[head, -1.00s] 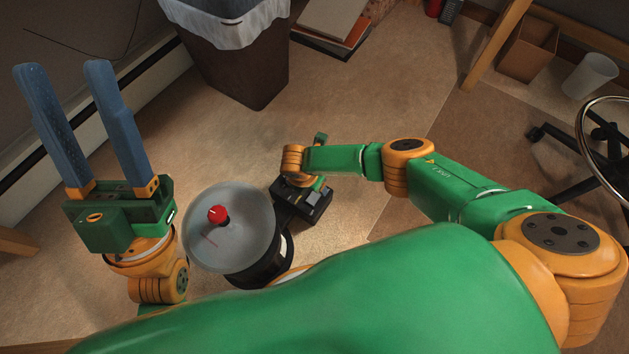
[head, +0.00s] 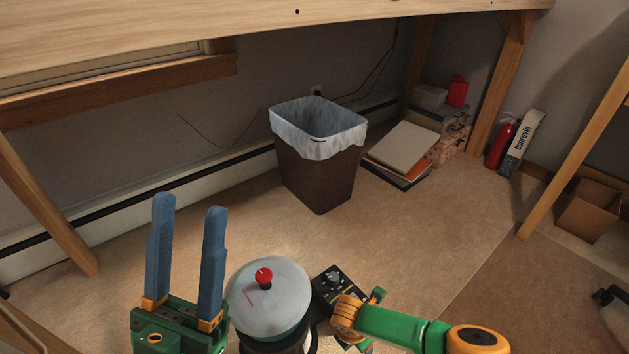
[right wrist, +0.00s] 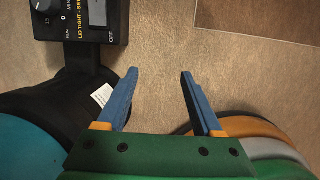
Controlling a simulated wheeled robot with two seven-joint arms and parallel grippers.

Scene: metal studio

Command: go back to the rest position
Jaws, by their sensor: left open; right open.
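My left gripper (head: 188,205) stands at the lower left of the head view, its two blue fingers pointing up, apart and with nothing between them. My right arm comes in at the lower right of the head view, and its fingers are hidden there. In the right wrist view my right gripper (right wrist: 160,73) is open and empty, its blue fingers spread above bare floor. A round appliance with a glassy lid (head: 268,300) and red knob (head: 264,276) stands between the arms. Its black control box (head: 338,289) also shows in the right wrist view (right wrist: 82,20), beyond the left finger.
A brown bin (head: 318,175) with a white liner stands on the floor ahead. Flat boards or books (head: 402,150), a red extinguisher (head: 500,143) and a cardboard box (head: 590,210) lie farther right. A wooden tabletop (head: 280,25) spans the top.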

